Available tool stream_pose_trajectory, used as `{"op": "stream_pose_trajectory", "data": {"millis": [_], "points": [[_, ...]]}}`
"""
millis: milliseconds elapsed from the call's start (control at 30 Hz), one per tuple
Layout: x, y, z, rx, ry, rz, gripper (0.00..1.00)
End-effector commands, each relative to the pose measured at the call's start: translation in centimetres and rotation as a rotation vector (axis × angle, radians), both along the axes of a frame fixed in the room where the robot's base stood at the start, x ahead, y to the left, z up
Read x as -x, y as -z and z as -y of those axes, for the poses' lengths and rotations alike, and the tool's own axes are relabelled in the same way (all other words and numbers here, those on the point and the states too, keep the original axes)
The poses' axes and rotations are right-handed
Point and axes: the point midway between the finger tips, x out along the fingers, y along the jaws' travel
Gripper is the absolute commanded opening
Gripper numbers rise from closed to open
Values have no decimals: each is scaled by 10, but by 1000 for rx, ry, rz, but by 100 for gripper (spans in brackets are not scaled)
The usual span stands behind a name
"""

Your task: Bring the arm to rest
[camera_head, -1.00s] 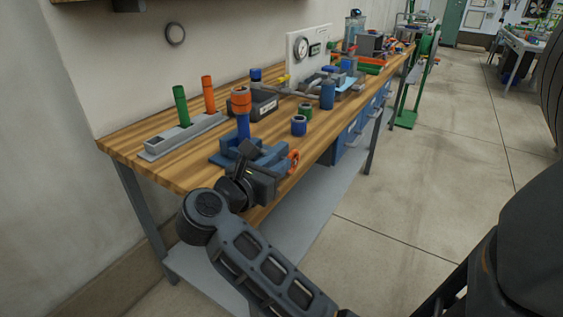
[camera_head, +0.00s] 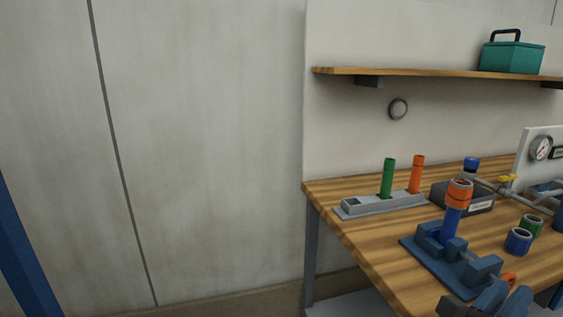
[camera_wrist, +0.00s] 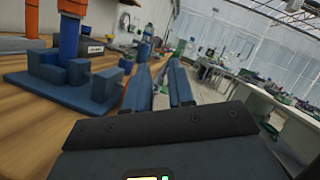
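My gripper (camera_wrist: 160,62) shows in the wrist view with its two blue fingers apart and nothing seen between them. It is beside the blue vise (camera_wrist: 68,75), close to it. In the head view part of my gripper (camera_head: 497,300) shows at the bottom edge, by the bench's front edge and near the vise (camera_head: 455,262). The vise holds an upright blue tube (camera_head: 451,222) with an orange coupling (camera_head: 459,193) on top. Whether my gripper touches the vise or its orange handle (camera_head: 509,279) cannot be told.
The wooden bench (camera_head: 365,245) carries a grey rack (camera_head: 375,207) with green and orange tubes, a dark bin (camera_head: 481,204), and blue (camera_head: 518,241) and green (camera_head: 531,225) fittings. A shelf (camera_head: 430,72) holds a teal box (camera_head: 512,57).

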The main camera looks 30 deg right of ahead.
Motion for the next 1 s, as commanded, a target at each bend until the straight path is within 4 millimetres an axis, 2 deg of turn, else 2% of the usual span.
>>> {"op": "stream_pose_trajectory", "data": {"millis": [33,200,400,567,700,833,1000], "points": [[7,-4,-12,64,-36,-112,23],[18,-19,-57,313,-141,-489,23],[28,-19,-118,637,-255,-940,23],[43,-3,-166,927,-335,-1295,23],[66,21,-202,1210,-395,-1593,23],[94,43,-224,1469,-431,-1824,23],[123,62,-236,1713,-450,-2005,23]]}}
